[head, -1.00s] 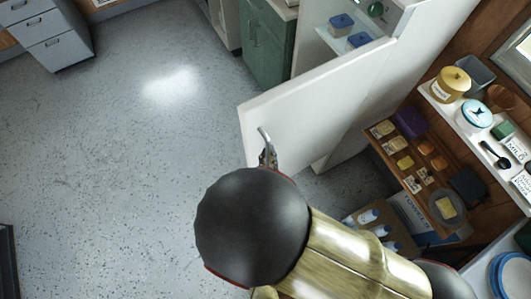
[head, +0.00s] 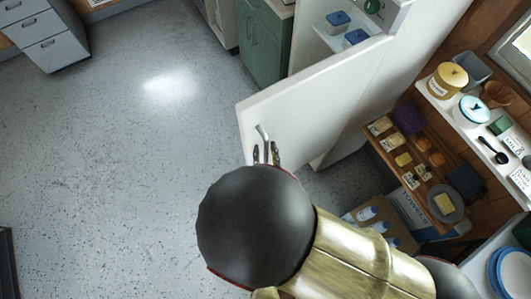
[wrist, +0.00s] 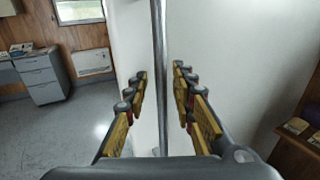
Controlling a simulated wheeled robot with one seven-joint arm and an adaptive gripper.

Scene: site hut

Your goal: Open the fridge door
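The white fridge door (head: 318,105) stands swung well open, out into the room. Behind it in the head view, blue-lidded tubs (head: 338,20) show on a shelf inside the white fridge (head: 375,85). The door's thin metal handle (head: 262,131) is on the face towards me; it also shows as an upright bar in the wrist view (wrist: 159,30). My gripper (head: 266,148) is at the handle with its fingers apart. In the wrist view the bar stands between the two open fingers, with a gap on each side. My arm hides the floor below.
Green cabinets (head: 262,45) stand beyond the door. Shelves with jars, a yellow-lidded pot (head: 447,80) and food packs are close on the right. A grey drawer unit (head: 50,38) is at the far left. The speckled floor (head: 130,160) on the left is clear.

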